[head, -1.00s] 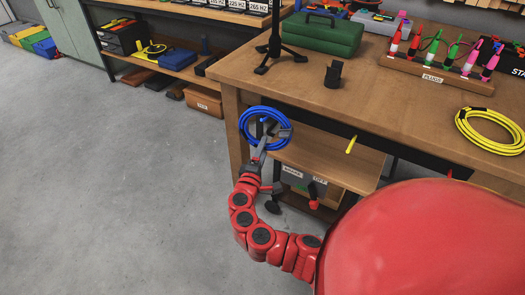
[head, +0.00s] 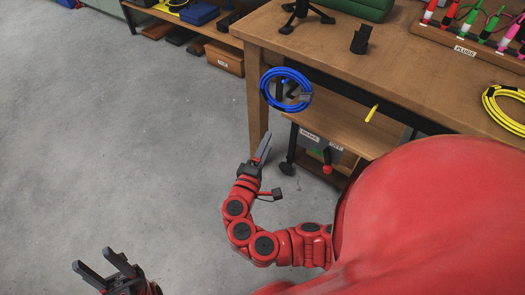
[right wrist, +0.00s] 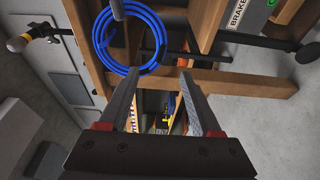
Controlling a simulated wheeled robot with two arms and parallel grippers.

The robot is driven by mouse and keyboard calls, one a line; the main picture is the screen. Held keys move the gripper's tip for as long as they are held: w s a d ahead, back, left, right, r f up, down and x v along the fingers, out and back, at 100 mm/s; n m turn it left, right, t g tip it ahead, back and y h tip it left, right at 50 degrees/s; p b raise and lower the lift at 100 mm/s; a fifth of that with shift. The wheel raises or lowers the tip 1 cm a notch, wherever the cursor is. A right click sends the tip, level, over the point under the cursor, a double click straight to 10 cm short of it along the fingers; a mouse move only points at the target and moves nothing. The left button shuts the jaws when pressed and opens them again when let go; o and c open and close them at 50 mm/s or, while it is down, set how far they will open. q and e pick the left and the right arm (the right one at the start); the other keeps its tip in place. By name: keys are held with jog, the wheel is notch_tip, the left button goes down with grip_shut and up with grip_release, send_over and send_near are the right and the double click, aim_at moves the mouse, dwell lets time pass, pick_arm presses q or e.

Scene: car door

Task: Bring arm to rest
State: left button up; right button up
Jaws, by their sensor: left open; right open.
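My right gripper (head: 262,150) is open and empty, in front of and below the workbench's left corner in the head view. A blue coil (head: 284,71) of hose or cable hangs on a dark hook at the bench's end, apart from the gripper. The coil also shows in the right wrist view (right wrist: 98,40), beyond the open fingers (right wrist: 160,80). My left gripper (head: 101,266) is open and empty over the floor at the lower left of the head view.
The wooden workbench (head: 345,66) carries a yellow coil (head: 490,105), a rack of plugs (head: 463,47), a small black holder (head: 360,40) and a green case. The grey floor (head: 130,140) on the left is clear.

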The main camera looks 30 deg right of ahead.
jog(key=shift+v, duration=1.45)
jog(key=shift+w, duration=0.1)
